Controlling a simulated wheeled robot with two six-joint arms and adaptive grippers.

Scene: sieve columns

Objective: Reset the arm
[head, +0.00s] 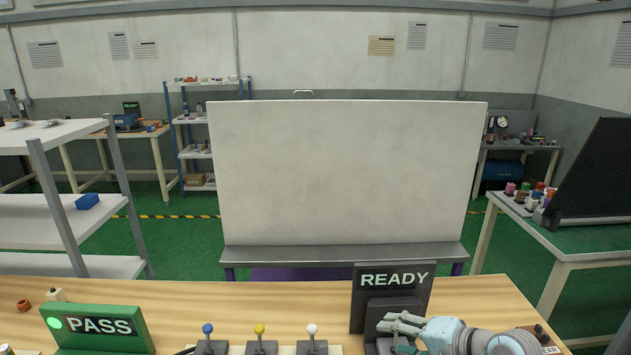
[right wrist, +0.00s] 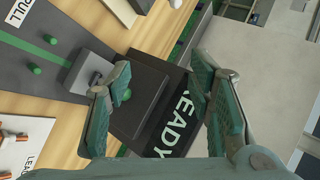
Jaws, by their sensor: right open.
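My right arm comes in at the lower right of the head view. Its gripper (head: 400,324) is in front of the black READY sign (head: 392,282), above the wooden bench (head: 250,293). In the right wrist view the gripper's fingers (right wrist: 163,78) are spread apart with nothing between them. The READY sign (right wrist: 175,128) lies beyond them there. My left gripper is not in view.
Levers with blue (head: 207,328), yellow (head: 259,329) and white (head: 311,329) knobs stand along the bench front. A green PASS sign (head: 98,327) is at the left. A large blank panel (head: 345,175) stands behind the bench. Green bumps (right wrist: 36,70) dot a dark panel in the wrist view.

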